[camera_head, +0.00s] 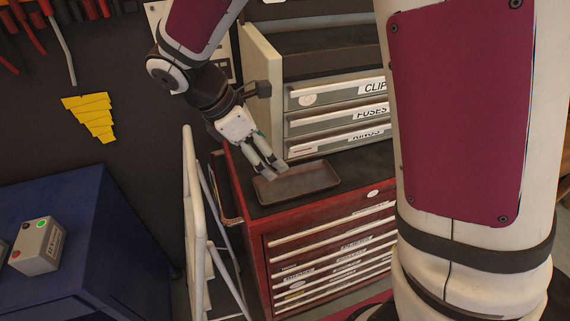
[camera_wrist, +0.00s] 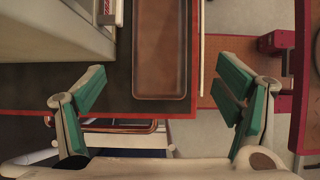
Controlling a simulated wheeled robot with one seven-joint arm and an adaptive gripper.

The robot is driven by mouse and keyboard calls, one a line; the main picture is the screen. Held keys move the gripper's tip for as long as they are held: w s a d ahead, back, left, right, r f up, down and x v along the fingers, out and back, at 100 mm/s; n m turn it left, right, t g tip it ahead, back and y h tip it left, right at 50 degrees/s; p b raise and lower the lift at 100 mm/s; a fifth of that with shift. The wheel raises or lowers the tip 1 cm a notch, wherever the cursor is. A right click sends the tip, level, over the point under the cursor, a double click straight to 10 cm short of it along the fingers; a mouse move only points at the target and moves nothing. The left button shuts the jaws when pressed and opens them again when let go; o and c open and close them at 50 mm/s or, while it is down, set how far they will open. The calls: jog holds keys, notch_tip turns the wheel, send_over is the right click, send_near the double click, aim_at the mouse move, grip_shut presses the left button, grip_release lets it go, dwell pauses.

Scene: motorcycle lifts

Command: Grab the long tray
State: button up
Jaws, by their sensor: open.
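The long tray (camera_head: 298,184) is a shallow, dark brown rectangle with a raised rim. It lies flat on the dark top of a red tool cabinet (camera_head: 252,232). In the wrist view the tray (camera_wrist: 160,60) runs up and out of the picture, with its near short end in sight. My gripper (camera_head: 270,169) is just over the tray's left part in the head view. In the wrist view my gripper (camera_wrist: 160,78) is open and empty, with its green-padded fingers apart on either side of the tray's line. I cannot tell the exact height gap.
A grey drawer unit (camera_head: 336,107) with labelled drawers stands behind the tray on the cabinet. A white folded frame (camera_head: 196,235) leans at the cabinet's left. A blue cabinet (camera_head: 95,240) bears a grey button box (camera_head: 38,247). Bare cabinet top lies around the tray.

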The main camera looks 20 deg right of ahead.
aim_at(300, 184)
jog(key=p+x, duration=0.1)
jog(key=x, duration=1.1)
jog(key=shift+d+f, duration=0.15)
jog(key=c, duration=1.1)
